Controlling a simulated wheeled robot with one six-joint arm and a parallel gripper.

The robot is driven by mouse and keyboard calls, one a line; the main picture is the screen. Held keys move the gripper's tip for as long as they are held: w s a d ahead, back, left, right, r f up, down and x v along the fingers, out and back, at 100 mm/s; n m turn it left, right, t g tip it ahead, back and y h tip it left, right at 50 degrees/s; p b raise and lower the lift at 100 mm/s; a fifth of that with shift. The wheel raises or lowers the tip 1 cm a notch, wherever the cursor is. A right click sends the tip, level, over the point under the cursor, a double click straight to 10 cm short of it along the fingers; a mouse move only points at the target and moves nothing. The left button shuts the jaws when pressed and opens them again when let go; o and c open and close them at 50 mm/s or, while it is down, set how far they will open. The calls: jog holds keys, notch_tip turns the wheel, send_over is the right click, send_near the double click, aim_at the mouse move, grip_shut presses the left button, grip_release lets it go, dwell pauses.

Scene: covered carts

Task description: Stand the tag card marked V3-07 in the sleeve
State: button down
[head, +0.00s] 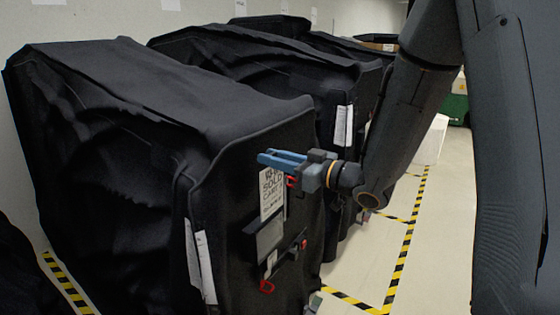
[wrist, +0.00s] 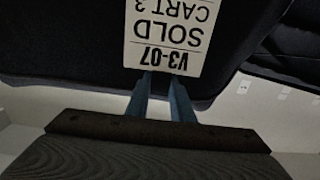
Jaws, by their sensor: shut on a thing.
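The tag card (head: 271,192) is white with black print. In the wrist view the card (wrist: 168,35) reads V3-07, SOLD, CART 3, upside down. My gripper (head: 266,158) has blue fingers and is shut on the card's edge nearest the wrist. In the head view the card hangs below the fingers, in front of the nearest covered cart (head: 95,85). A grey rectangular pocket (head: 269,238), which looks like the sleeve, is on that cart's front, just below the card. I cannot tell whether the card touches it. The sleeve cannot be made out in the wrist view.
White paper sheets (head: 201,262) hang at the near cart's left front edge. A red clip (head: 267,287) and a dark strap lie by the pocket. More black-covered carts (head: 300,70) stand behind. Yellow-black tape (head: 402,255) marks the open floor at right.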

aim_at(273, 201)
jog(key=shift+w+a+f+b, duration=0.25)
jog(key=shift+f+b, duration=1.05)
jog(key=shift+f, duration=0.5)
jog(key=shift+w+a+f+b, duration=0.1)
jog(key=shift+a+f+b, duration=0.1)
jog(key=shift+f+b, duration=1.35)
jog(key=shift+w+a+f+b, duration=0.25)
jog(key=shift+f+b, duration=0.75)
jog(key=shift+f, duration=1.1)
jog(key=shift+f+b, duration=0.7)
jog(key=shift+f, duration=0.4)
jog(key=c, duration=1.5)
grip_release()
jog(key=shift+o, duration=0.2)
jog(key=shift+s, duration=0.1)
jog(key=b+v, duration=0.1)
jog(key=v, duration=0.6)
jog(key=shift+s+d, duration=0.25)
jog(key=shift+d, duration=0.1)
